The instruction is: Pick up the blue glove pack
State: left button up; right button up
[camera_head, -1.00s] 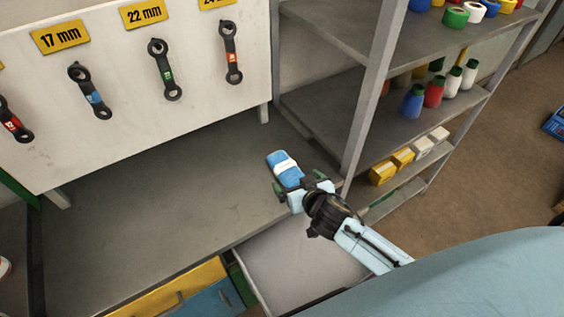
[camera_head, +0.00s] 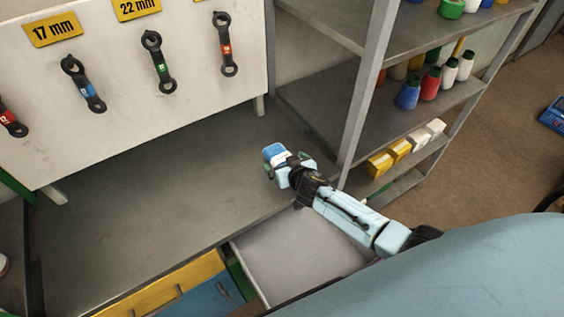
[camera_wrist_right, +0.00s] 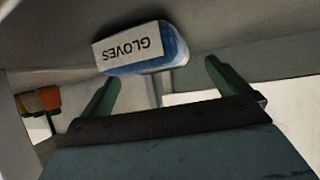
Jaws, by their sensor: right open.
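The blue glove pack (camera_head: 274,151) lies on the grey workbench top, near its right end, with a white band around it. In the right wrist view the pack (camera_wrist_right: 141,49) shows its white "GLOVES" label, upside down, and blue ends. My right gripper (camera_head: 278,171) is at the near side of the pack and partly covers it. In the right wrist view the open green fingers (camera_wrist_right: 160,85) stand apart, with the pack ahead of them and roughly between their tips. Nothing is held. My left gripper is not in view.
A metal shelf (camera_head: 350,110) with bottles and small boxes stands just right of the pack. A white panel (camera_head: 120,120) with hanging wrenches (camera_head: 160,65) rises behind the bench. An open drawer (camera_head: 295,250) is below the front edge. The bench's left part (camera_head: 140,220) is clear.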

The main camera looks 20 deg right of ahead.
jog(key=shift+x, duration=1.05)
jog(key=c, duration=1.1)
